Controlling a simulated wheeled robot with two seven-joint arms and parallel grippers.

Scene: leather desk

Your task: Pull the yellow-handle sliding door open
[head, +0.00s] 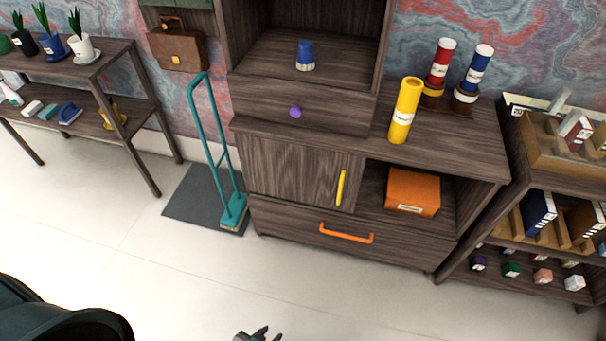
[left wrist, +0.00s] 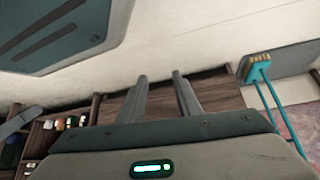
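The sliding door (head: 290,172) is a dark wood panel covering the left part of the cabinet's middle level. Its yellow upright bar handle (head: 341,188) sits near the door's right edge. Right of the door, an open compartment shows an orange box (head: 412,192). My left gripper (head: 262,333) shows only its fingers at the bottom edge of the head view, well short of the cabinet. In the left wrist view, its two fingers (left wrist: 160,76) are spread apart with nothing between them. My right gripper is not in view.
An orange drawer handle (head: 346,234) lies below the door. A teal broom (head: 232,208) stands on a dark mat (head: 190,205) left of the cabinet. Yellow, red and blue tubes stand on top. A shelf (head: 470,262) is at the right. Pale floor in front is clear.

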